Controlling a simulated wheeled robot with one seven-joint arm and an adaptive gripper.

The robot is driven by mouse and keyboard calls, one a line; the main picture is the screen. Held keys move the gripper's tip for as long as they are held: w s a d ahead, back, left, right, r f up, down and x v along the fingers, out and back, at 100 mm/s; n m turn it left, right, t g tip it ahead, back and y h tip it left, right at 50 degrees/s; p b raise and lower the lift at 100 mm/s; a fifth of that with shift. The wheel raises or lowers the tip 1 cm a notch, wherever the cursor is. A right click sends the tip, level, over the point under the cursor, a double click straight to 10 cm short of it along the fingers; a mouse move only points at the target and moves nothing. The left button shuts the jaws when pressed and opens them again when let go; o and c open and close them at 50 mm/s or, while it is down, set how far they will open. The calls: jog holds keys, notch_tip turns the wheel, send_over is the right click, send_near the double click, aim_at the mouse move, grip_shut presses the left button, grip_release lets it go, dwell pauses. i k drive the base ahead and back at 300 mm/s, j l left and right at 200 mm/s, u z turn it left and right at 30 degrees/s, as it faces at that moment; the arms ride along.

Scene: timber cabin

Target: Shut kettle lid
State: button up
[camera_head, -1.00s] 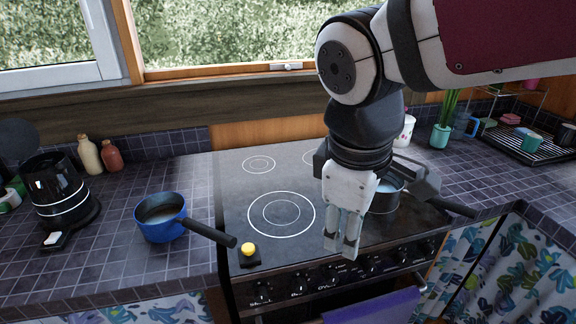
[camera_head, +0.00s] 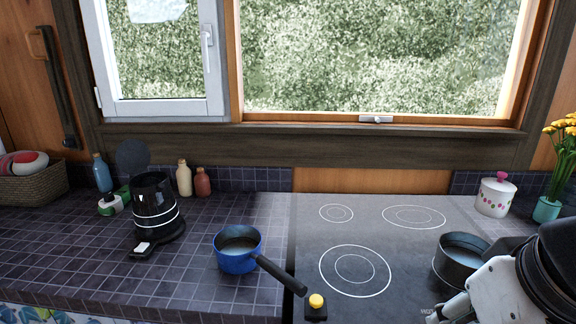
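The black kettle (camera_head: 154,212) with white bands stands on the tiled counter at the left. Its round dark lid (camera_head: 132,157) is raised, standing up behind the kettle's rim. The kettle's handle side faces the lower left, with a pale switch there. My gripper (camera_head: 437,316) is at the bottom right edge, in front of the dark pot, far to the right of the kettle. Its fingertips are mostly cut off by the frame, so their opening cannot be told.
A blue saucepan (camera_head: 238,255) stands right of the kettle, its handle reaching toward the hob (camera_head: 330,230). A dark pot (camera_head: 459,262) sits on the hob's right. Two bottles (camera_head: 184,178) (camera_head: 203,182) stand behind the kettle. Counter left of the kettle is mostly clear.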

aim_at(132, 156)
jog(key=j, duration=0.6)
jog(key=j+z, duration=0.15)
jog(key=j, duration=1.1)
jog(key=j+z, duration=0.15)
jog(key=j, duration=1.05)
jog(key=k+j+z, duration=0.1)
jog(key=j, duration=0.5)
jog(key=k+j+z, duration=0.1)
jog(key=j, duration=0.5)
jog(key=k+j, duration=0.1)
jog(key=j, duration=0.5)
jog(key=z, duration=0.05)
